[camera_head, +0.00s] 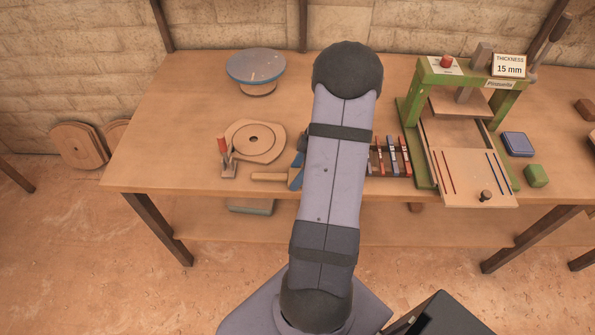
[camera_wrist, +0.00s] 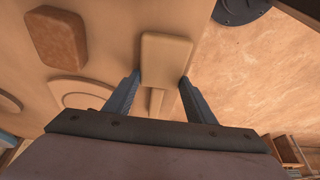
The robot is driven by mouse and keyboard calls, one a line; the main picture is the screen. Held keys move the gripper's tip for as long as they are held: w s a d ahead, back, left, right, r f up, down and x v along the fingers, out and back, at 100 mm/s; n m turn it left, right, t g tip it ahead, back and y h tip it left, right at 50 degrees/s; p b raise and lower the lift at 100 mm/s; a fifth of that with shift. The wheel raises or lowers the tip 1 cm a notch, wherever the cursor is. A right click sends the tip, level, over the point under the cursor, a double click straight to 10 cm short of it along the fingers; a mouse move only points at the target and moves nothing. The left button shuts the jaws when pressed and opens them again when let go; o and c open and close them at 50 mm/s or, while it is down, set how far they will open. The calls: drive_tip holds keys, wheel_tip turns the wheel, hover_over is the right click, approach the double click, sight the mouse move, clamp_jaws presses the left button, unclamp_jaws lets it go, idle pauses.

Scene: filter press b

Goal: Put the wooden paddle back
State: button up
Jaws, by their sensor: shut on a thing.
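The wooden paddle (camera_head: 270,177) is pale wood and sticks out to the left of my arm over the front of the table, in the head view. In the wrist view the paddle (camera_wrist: 165,58) has a wide rounded end beyond the fingertips and a narrower part running back between them. My gripper (camera_wrist: 157,82) is shut on the paddle, with one blue-grey finger on each side. In the head view a small part of my gripper (camera_head: 297,174) shows; my arm hides the rest.
A round wooden bat (camera_head: 262,139) and a red-handled tool (camera_head: 225,155) are at the left. A blue-topped turntable (camera_head: 256,67) stands behind. A rack of coloured tools (camera_head: 392,157) and a green press (camera_head: 470,130) are at the right. The table (camera_head: 180,130) is clear at far left.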

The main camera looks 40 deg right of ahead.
drive_tip(key=o, duration=1.2)
drive_tip(key=shift+r+p, duration=0.2)
drive_tip(key=shift+p, duration=0.15)
drive_tip(key=shift+d+r+b, duration=0.2)
drive_tip(key=shift+r+b, duration=0.05)
drive_tip(key=shift+b, duration=0.05)
drive_tip(key=b+v, duration=0.2)
drive_tip(key=v, duration=0.9)
drive_tip(key=shift+s+r, duration=0.1)
drive_tip(key=shift+s, duration=0.05)
drive_tip(key=shift+a, duration=0.15)
